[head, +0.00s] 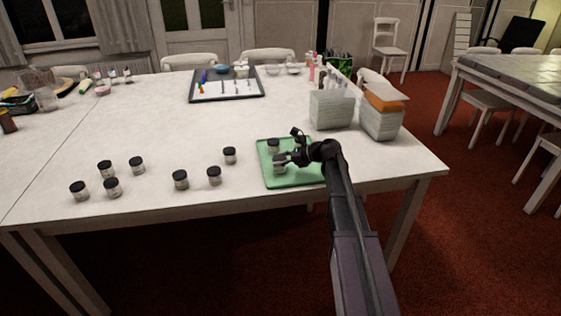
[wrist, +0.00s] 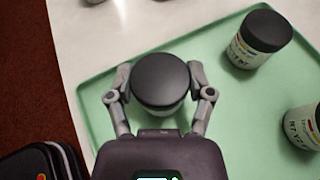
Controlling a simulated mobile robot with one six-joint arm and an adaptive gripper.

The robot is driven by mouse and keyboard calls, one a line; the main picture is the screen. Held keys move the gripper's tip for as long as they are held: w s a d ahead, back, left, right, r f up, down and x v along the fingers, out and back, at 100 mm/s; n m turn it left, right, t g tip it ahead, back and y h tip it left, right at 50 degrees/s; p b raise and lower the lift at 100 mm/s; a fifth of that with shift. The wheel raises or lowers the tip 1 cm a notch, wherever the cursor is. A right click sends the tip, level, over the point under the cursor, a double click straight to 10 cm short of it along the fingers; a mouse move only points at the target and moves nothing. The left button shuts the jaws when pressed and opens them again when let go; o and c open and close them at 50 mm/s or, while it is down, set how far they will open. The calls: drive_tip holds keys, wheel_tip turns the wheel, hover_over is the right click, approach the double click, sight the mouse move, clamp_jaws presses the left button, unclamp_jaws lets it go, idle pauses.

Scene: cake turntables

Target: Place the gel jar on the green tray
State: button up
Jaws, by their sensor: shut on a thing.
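The green tray (head: 305,179) lies near the front edge of the white table, and it fills much of the wrist view (wrist: 235,95). My gripper (head: 284,159) is over the tray. Its two fingers (wrist: 160,92) are shut on the sides of a black-lidded gel jar (wrist: 160,80). The held jar is upright over the tray; I cannot tell whether its base touches it. Another jar (head: 273,145) stands on the tray. The wrist view shows two other jars on the tray, one at upper right (wrist: 258,40) and one at the right edge (wrist: 303,126).
Several similar jars (head: 180,180) stand on the table left of the tray. White containers (head: 332,110) stand behind the tray at right, one with an orange item. A dark tray (head: 226,97) with small items lies farther back. The middle of the table is clear.

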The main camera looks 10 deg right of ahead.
drive_tip(key=shift+f, duration=0.2)
drive_tip(key=o, duration=1.1)
drive_tip(key=shift+o, duration=0.2)
drive_tip(key=shift+r, duration=0.15)
drive_tip(key=shift+r, duration=0.15)
drive_tip(key=p+v, duration=0.4)
drive_tip(key=v, duration=0.8)
drive_tip(key=shift+p, duration=0.3)
